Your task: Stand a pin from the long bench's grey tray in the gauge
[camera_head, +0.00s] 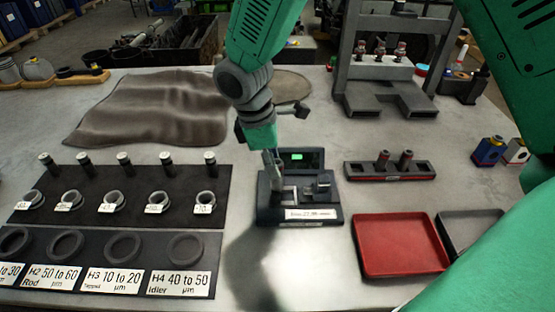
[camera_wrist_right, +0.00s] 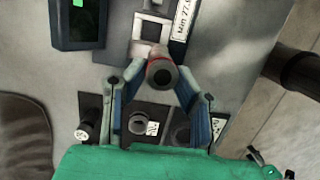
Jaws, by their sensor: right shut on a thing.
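The gauge (camera_head: 300,213) is a dark block with a small green-lit display, a step and a white label, in the middle of the bench. My right gripper (camera_head: 272,158) is above its left part. In the right wrist view my right gripper (camera_wrist_right: 160,85) is shut on a pin (camera_wrist_right: 161,72), a dark cylinder with a red band, seen nearly end-on. The gauge's pale square part (camera_wrist_right: 150,31) lies just beyond the pin; I cannot tell whether they touch. The grey tray (camera_head: 470,222) is at the right, partly hidden by my arm. My left gripper is not in view.
A red tray (camera_head: 400,272) stands beside the grey tray. A dark rack (camera_head: 365,172) with two upright pieces is right of the gauge. A black mat (camera_head: 200,208) with several pins and rings is at left. A press frame (camera_head: 350,70) stands behind.

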